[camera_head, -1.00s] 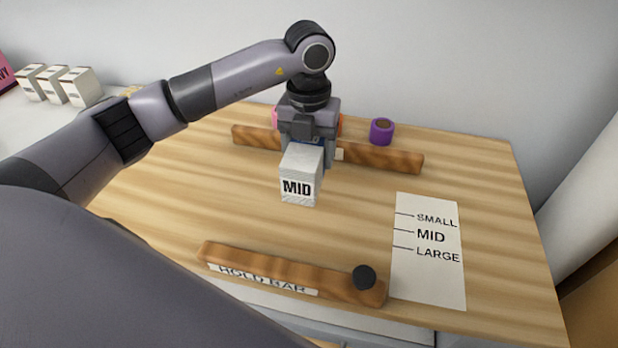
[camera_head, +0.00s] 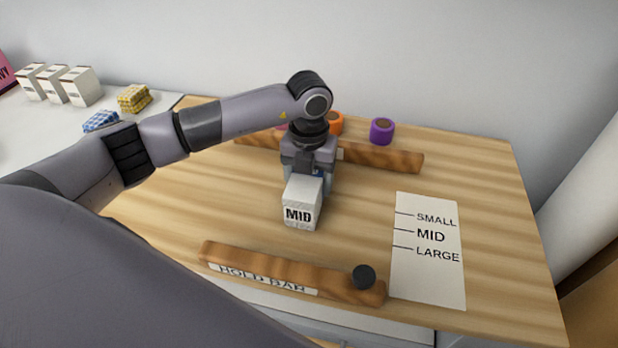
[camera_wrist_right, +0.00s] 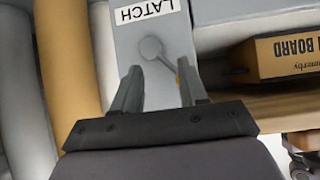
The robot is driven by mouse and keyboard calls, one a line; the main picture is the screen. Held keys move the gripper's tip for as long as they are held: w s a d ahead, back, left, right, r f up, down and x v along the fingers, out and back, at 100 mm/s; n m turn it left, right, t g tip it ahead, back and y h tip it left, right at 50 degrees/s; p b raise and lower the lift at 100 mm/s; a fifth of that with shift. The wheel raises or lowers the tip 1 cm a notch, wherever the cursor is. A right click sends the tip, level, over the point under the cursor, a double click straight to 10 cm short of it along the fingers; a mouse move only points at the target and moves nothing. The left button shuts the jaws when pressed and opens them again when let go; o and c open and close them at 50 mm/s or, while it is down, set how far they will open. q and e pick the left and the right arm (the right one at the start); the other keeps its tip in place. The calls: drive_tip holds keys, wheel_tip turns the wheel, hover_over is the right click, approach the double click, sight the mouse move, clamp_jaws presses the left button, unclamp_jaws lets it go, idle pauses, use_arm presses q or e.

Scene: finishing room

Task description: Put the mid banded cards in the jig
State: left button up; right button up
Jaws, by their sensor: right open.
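The white block of cards marked MID (camera_head: 300,211) is upright at or just above the wooden board, between the jig's two bars; I cannot tell whether it touches down. My left gripper (camera_head: 311,180) is shut on it from above and behind, hiding its back. The jig has a wooden back bar (camera_head: 385,159) and a front hold bar (camera_head: 300,274) with a black knob (camera_head: 364,277). A white sheet (camera_head: 428,280) on the right carries SMALL, MID and LARGE lines. My right gripper (camera_wrist_right: 160,90) is open and empty in the right wrist view.
Purple (camera_head: 382,131) and orange (camera_head: 336,122) rolls stand behind the back bar. White boxes (camera_head: 82,87), a yellow checked packet (camera_head: 134,98) and a blue one (camera_head: 101,121) are at the left. A LATCH panel (camera_wrist_right: 148,45) and a BOARD box (camera_wrist_right: 285,58) show near my right gripper.

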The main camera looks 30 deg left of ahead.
use_arm(q)
drive_tip(key=o, duration=0.4)
drive_tip(key=shift+c, duration=0.2)
wheel_tip(320, 180, up, 12)
drive_tip(key=shift+r+b, duration=0.2)
drive_tip(key=shift+b, duration=0.1)
drive_tip(key=shift+s, duration=0.1)
idle(0.3)
